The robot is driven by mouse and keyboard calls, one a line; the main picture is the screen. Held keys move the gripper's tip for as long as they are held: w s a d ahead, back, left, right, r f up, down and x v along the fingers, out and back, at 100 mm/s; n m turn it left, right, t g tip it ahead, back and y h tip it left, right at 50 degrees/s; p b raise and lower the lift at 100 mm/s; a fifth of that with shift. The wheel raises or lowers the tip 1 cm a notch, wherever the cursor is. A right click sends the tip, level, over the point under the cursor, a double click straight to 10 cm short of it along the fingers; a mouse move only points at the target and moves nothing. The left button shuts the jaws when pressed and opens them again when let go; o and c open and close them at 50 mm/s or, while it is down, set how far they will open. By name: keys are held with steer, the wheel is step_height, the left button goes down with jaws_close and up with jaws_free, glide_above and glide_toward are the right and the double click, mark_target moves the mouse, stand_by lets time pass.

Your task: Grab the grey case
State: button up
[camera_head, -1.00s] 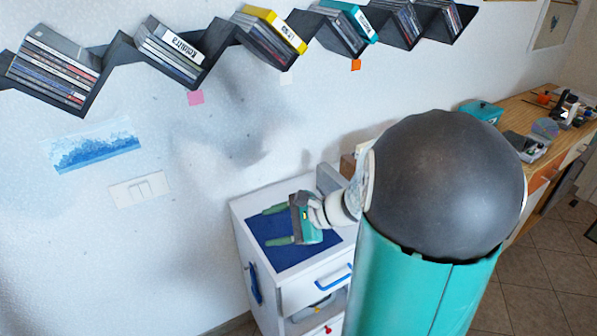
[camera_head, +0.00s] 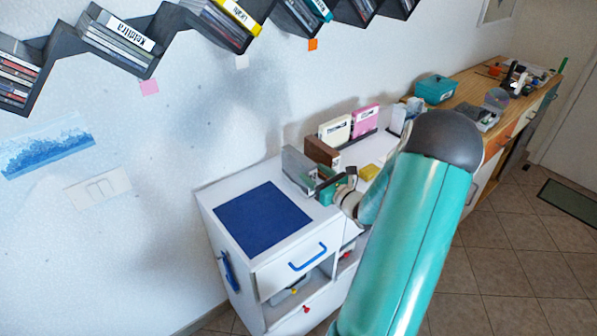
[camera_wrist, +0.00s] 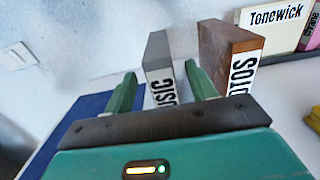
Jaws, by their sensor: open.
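The grey case (camera_wrist: 159,60) stands upright with a white label on its spine, partly read as "MUSIC". In the head view it (camera_head: 298,168) stands on the white cabinet top, just right of the blue mat. My gripper (camera_wrist: 160,73) is open and empty, with one green finger on each side of the grey case in the wrist view. I cannot tell how far the fingers reach along it. In the head view my gripper (camera_head: 326,184) is at the near end of the case, and its body hides part of it.
A brown case (camera_wrist: 228,48) labelled "PHOTOS" stands close right of the grey one, near my right finger. Cream (camera_head: 335,130) and pink (camera_head: 366,119) boxes stand behind it. The blue mat (camera_head: 263,218) is bare. A yellow item (camera_head: 369,172) lies at the right.

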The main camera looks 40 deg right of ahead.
mark_target(302, 163)
steer(key=w, duration=0.6)
steer(key=shift+w+d+r, duration=0.15)
steer(key=shift+w+d, duration=0.1)
steer(key=shift+d, duration=0.1)
steer(key=c, duration=1.2)
